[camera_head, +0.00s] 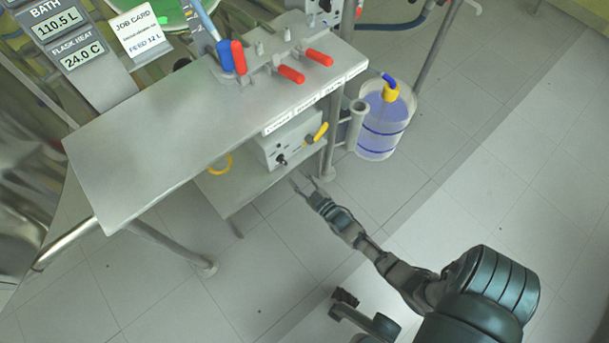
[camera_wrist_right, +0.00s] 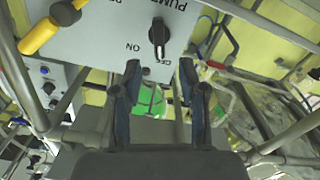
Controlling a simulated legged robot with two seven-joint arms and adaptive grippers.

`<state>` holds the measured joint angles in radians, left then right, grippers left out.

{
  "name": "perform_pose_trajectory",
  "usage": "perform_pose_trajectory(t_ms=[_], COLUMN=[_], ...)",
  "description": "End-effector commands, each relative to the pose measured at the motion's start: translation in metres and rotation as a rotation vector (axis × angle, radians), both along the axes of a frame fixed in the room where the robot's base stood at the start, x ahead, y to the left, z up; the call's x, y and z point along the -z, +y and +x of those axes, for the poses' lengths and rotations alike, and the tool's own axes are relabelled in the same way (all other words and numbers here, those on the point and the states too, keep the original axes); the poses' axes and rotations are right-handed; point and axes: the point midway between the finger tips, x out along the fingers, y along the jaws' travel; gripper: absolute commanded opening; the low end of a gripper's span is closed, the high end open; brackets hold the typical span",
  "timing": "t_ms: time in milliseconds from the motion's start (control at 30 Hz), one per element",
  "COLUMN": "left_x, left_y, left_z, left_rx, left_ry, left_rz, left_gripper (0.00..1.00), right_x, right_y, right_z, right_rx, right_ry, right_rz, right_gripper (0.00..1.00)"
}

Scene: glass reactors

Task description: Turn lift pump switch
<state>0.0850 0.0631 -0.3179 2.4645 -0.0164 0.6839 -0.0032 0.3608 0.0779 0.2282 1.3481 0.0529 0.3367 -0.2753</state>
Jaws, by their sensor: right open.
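The lift pump box (camera_head: 270,150) is a light grey box on the lower shelf under the steel bench. Its switch, a small black knob (camera_head: 281,160), is on its front face. In the wrist view the knob (camera_wrist_right: 158,37) carries a white line, with PUMP, ON and OFF printed around it on the grey panel (camera_wrist_right: 105,40). My right gripper (camera_head: 301,184) is open and empty, just right of and below the knob in the head view. In the wrist view its two fingers (camera_wrist_right: 160,78) are spread below the knob, apart from it.
A yellow handle (camera_head: 320,132) sticks out at the box's right end. The bench top (camera_head: 150,130) overhangs the box, with red-handled valves (camera_head: 291,74) on it. The floor at right is clear.

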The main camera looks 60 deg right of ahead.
Motion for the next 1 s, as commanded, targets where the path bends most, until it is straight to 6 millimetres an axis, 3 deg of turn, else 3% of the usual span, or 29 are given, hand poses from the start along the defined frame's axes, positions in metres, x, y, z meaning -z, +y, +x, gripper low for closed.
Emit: perform_pose_trajectory(t_ms=[100,300,867,1000], left_x=[0.0,0.0,0.002,0.0], left_y=[0.0,0.0,0.0,0.0], left_z=[0.0,0.001,0.004,0.0], left_rx=[0.0,0.0,-0.001,0.0], left_ry=[0.0,0.001,0.004,0.0], left_rz=[0.0,-0.001,-0.001,-0.001], left_gripper=[0.4,0.4,0.4,0.4], right_x=[0.0,0.0,0.0,-0.019], right_y=[0.005,0.008,0.008,0.02], right_z=[-0.02,-0.033,-0.033,-0.028], right_rx=[0.0,0.001,-0.001,-0.026], right_ry=[0.0,-0.001,-0.002,-0.047], right_rz=[0.0,0.0,0.0,0.0], right_gripper=[0.42,0.42,0.42,0.42])
